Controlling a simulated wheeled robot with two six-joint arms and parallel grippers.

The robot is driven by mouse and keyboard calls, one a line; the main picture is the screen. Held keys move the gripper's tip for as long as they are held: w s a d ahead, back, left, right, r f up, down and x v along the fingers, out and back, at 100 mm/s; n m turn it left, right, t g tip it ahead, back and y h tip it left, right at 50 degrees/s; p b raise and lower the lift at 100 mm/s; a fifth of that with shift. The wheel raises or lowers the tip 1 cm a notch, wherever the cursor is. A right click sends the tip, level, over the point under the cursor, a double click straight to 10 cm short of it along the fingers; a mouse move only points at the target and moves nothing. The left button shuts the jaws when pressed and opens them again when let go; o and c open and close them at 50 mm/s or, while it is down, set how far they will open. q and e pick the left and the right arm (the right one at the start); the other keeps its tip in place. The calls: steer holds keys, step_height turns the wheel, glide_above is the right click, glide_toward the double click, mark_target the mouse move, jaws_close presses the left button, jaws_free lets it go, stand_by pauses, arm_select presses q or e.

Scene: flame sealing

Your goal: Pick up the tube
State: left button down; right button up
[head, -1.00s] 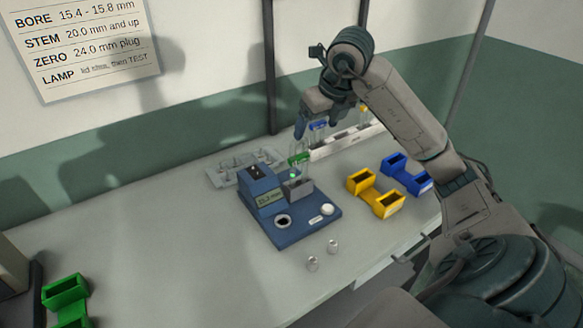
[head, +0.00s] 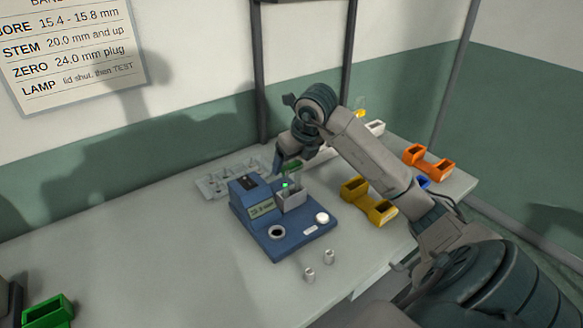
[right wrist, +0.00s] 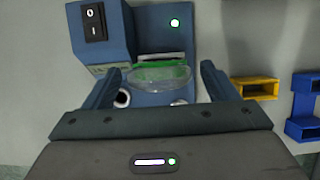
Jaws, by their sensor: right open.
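My left gripper is out of view.
The blue device (head: 280,235) has a green light and a grey block. Two small metal plugs (head: 319,265) stand in front. Yellow (head: 368,203), orange (head: 428,163) and green (head: 48,313) holders stand around. A white rack (head: 374,127) is partly hidden.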

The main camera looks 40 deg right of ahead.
steer(key=shift+w+f, duration=0.25)
steer(key=shift+f, duration=0.4)
steer(key=c, duration=1.2)
steer(key=shift+o, duration=0.2)
steer(key=shift+r, duration=0.15)
